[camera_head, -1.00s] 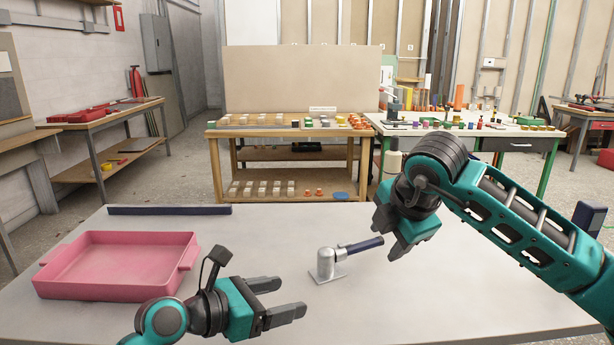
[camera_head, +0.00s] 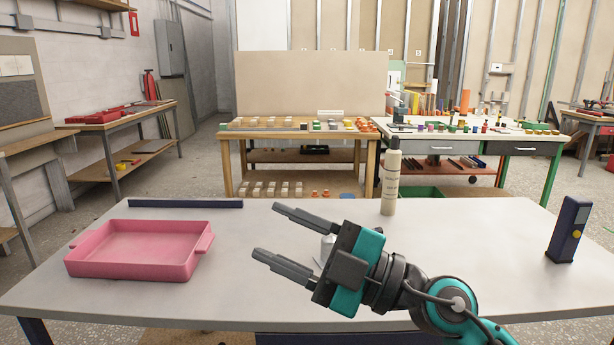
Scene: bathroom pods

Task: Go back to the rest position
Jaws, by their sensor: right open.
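My right gripper (camera_head: 281,238) is open above the middle of the grey table (camera_head: 190,303). Its two dark fingers point left and I see nothing between them. Behind it a small part of a silver metal fitting (camera_head: 327,246) shows on the table; the rest is hidden by the gripper. My left gripper is not in view.
A pink tray (camera_head: 130,268) sits at the table's left, with a dark bar (camera_head: 185,204) behind it. A beige bottle (camera_head: 390,183) stands at the back edge. A dark blue upright device (camera_head: 568,229) stands at the right. The front left of the table is clear.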

